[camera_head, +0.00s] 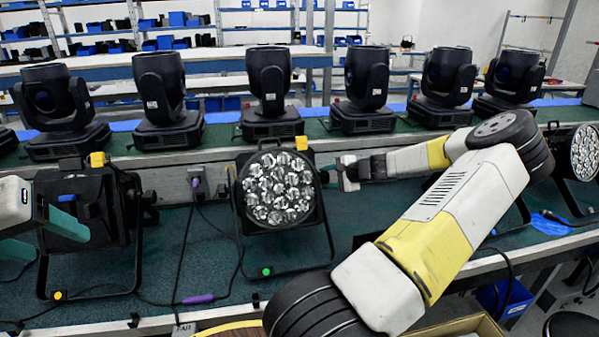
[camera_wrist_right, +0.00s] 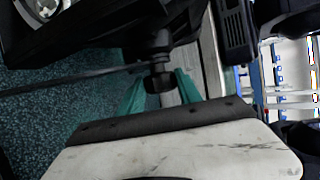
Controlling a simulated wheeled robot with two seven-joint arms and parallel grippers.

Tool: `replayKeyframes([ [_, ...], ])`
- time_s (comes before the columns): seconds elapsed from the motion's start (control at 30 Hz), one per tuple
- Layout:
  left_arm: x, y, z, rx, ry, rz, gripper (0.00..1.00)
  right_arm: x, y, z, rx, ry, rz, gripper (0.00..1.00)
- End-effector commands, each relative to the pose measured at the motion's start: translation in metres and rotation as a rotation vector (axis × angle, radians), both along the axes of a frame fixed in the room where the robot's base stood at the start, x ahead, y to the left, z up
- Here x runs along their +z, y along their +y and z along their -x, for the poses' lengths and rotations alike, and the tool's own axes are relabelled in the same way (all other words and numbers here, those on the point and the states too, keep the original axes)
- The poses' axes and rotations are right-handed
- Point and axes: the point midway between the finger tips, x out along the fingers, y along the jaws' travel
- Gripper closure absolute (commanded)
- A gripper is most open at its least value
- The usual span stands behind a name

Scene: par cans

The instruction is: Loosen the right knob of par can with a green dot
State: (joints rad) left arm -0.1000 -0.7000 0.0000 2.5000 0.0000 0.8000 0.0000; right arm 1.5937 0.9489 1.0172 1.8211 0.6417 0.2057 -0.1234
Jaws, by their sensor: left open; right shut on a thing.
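The par can with a green dot (camera_head: 278,190) stands in the middle of the head view, its many-lensed face towards me. The green dot (camera_head: 266,272) is on the foot of its bracket. My right gripper (camera_head: 338,174) reaches in from the right and is shut on the right knob, a small black piece at the can's side. In the right wrist view the dark knob (camera_wrist_right: 159,82) sits between the teal fingers; part of it is hidden. My left gripper (camera_head: 42,235) is open and empty at the far left, in front of another par can (camera_head: 90,205).
That other par can has a yellow dot on its bracket. A third one (camera_head: 584,153) stands at the right edge. Several moving-head lights (camera_head: 268,90) line the shelf behind. Cables with a purple plug (camera_head: 198,299) lie on the green bench top.

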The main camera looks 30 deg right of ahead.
Motion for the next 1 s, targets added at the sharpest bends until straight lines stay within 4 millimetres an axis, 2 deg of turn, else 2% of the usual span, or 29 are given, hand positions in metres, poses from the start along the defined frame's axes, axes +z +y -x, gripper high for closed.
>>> replayKeyframes([
  [0.6, 0.0, 0.0, 0.0, 0.0, 0.0, 0.0, 0.37, -0.0083, 0.0008, 0.0026, -0.003, -0.437, 0.107, 0.99],
  [1.0, 0.0, 0.0, 0.0, 0.0, 0.0, 0.0, 0.37, -0.0111, 0.0015, 0.0021, 0.002, -0.598, 0.155, 0.99],
])
